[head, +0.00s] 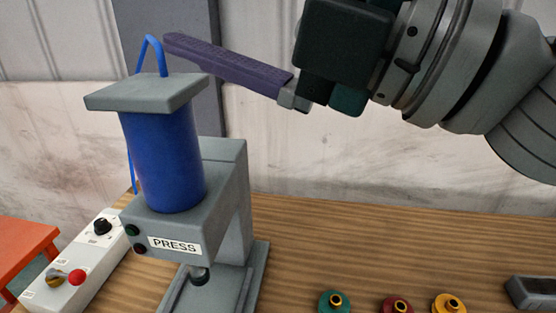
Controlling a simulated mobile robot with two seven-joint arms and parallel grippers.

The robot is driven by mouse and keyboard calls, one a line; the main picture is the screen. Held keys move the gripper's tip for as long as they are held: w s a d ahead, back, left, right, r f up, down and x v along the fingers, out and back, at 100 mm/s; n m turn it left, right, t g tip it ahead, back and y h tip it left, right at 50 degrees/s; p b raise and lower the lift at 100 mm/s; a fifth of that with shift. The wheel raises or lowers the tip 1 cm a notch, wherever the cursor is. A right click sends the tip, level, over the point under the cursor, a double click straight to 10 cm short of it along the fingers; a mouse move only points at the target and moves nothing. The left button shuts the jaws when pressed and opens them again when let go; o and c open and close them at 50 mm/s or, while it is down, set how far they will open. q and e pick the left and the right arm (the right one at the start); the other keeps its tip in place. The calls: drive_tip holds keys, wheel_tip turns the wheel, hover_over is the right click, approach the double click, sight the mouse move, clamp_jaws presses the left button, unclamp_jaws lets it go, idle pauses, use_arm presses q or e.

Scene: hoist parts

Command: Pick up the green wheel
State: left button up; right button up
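The green wheel (335,303) sits on the wooden table at the bottom edge of the head view, partly cut off by the frame. It has a yellow hub with a dark hole. My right gripper (188,47) is high up, well above the table, and points left toward the top of the press. It is far from the green wheel. Only one long purple finger shows clearly, so its opening cannot be judged. I see nothing held in it. My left gripper is not in view.
A red wheel (397,306) and a yellow wheel (449,304) stand right of the green one. The grey press (231,195) with its blue cylinder (163,160) stands left, beside a control box (82,265). A dark tray (532,292) is at right. The table behind the wheels is clear.

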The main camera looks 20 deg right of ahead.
wheel_tip(320, 180, down, 17)
drive_tip(key=s+a+n+g+b, duration=0.2)
drive_tip(key=n+g+b, duration=0.5)
drive_tip(key=n, duration=0.1)
drive_tip(key=n+g+h+b, duration=0.4)
drive_tip(key=h+b, duration=0.9)
approach(336, 299)
drive_tip(key=x, duration=0.4)
drive_tip(key=shift+d+f, duration=0.1)
drive_tip(key=shift+f, duration=0.3)
drive_tip(key=shift+t, duration=0.3)
drive_tip(key=x, duration=0.5)
drive_tip(key=shift+f, duration=0.3)
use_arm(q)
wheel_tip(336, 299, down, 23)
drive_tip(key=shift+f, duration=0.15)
use_arm(e)
clamp_jaws()
drive_tip(key=shift+w+r, duration=0.1)
drive_tip(key=shift+r, duration=0.05)
